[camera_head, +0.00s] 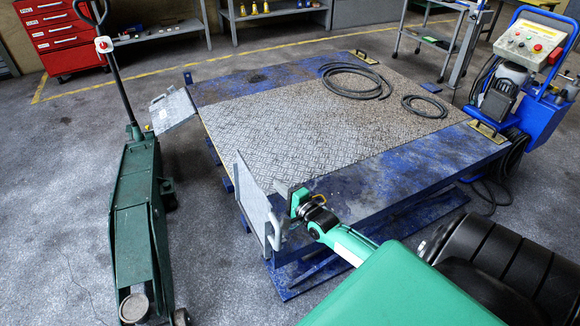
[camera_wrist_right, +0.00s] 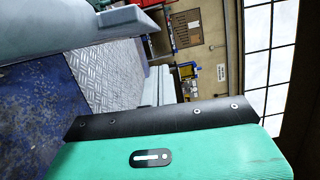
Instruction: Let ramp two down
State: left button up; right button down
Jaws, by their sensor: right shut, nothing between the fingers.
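The near ramp (camera_head: 258,203), a grey metal plate with a handle (camera_head: 273,232), stands steeply raised at the left end of the blue lift platform (camera_head: 420,163). The far ramp (camera_head: 173,110) is the same kind of plate and leans outward at the platform's far left corner. No label tells which is ramp two. My right gripper (camera_head: 295,205) is shut and empty, on the platform side of the near ramp, close to its edge; I cannot tell whether it touches. In the right wrist view, a thick grey bar (camera_wrist_right: 70,32) crosses close to the camera. My left gripper is not in view.
A green trolley jack (camera_head: 137,225) with an upright handle stands left of the ramps. Hoses (camera_head: 357,82) lie on the platform's diamond plate. A blue control trolley (camera_head: 530,75) is at the right. Floor between jack and platform is clear.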

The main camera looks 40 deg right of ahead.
jog(key=shift+w+a+r+p, duration=0.1)
jog(key=shift+w+a+p, duration=0.1)
jog(key=shift+a, duration=0.7)
jog(key=shift+w+a+p, duration=0.1)
jog(key=shift+a+p, duration=0.05)
jog(key=shift+a, duration=0.75)
